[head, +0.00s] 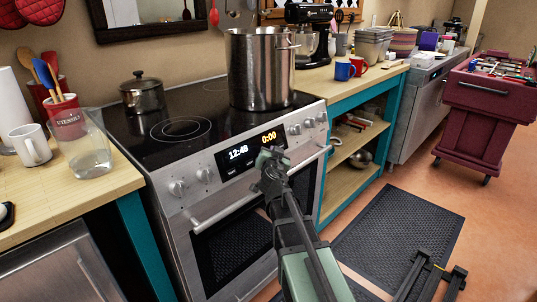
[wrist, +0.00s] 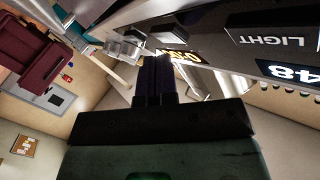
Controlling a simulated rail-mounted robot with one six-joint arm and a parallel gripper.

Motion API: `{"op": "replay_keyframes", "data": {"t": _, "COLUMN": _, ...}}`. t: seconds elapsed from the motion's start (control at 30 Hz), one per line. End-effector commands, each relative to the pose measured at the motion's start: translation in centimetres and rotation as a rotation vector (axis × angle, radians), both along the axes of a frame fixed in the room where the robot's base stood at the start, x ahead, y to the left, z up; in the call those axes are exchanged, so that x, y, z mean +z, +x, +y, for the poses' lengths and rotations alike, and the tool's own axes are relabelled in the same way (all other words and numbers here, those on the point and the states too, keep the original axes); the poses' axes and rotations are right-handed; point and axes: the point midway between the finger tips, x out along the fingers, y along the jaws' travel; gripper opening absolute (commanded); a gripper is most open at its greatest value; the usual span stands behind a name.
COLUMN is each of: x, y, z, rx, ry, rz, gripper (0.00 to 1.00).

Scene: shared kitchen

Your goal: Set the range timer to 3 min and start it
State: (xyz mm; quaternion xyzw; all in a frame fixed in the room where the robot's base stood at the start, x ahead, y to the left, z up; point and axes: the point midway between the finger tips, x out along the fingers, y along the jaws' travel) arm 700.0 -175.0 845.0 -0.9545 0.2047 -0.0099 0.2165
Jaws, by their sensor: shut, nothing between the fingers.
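The range (head: 215,190) has a steel front panel. Its black display shows a clock reading 12:48 (head: 238,152) and an amber timer reading 0:00 (head: 268,137). My gripper (head: 273,153) is shut and empty, right at the panel just below the timer digits. In the wrist view, my shut fingers (wrist: 158,72) point at the panel and partly cover the amber timer digits (wrist: 182,55). A button labelled LIGHT (wrist: 285,42) appears upside down there, above the clock's white digits (wrist: 295,72). Buttons under the timer are hidden by my gripper; I cannot tell whether the fingertips touch one.
Knobs (head: 177,188) flank the display on both sides. The oven handle (head: 255,190) runs below the panel. A tall steel pot (head: 262,68) and a small dark pot (head: 142,95) stand on the cooktop. A clear pitcher (head: 88,150) stands on the left counter. A floor mat (head: 400,235) lies at right.

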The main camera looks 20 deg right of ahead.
Motion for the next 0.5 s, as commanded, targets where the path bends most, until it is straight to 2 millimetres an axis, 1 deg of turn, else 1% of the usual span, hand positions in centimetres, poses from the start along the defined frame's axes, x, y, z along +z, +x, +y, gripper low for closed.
{"op": "replay_keyframes", "data": {"t": 0.03, "x": -0.2, "y": 0.9, "z": 0.4, "rx": 0.010, "ry": 0.004, "rz": -0.002, "gripper": 0.00}}
{"op": "replay_keyframes", "data": {"t": 0.17, "x": -0.2, "y": 0.7, "z": 0.3, "rx": 0.008, "ry": 0.001, "rz": -0.001, "gripper": 0.00}}
{"op": "replay_keyframes", "data": {"t": 0.4, "x": -0.3, "y": -0.9, "z": -0.5, "rx": 0.003, "ry": -0.006, "rz": 0.003, "gripper": 0.00}}
{"op": "replay_keyframes", "data": {"t": 0.5, "x": -0.3, "y": -1.3, "z": -0.7, "rx": 0.001, "ry": -0.008, "rz": 0.004, "gripper": 0.00}}
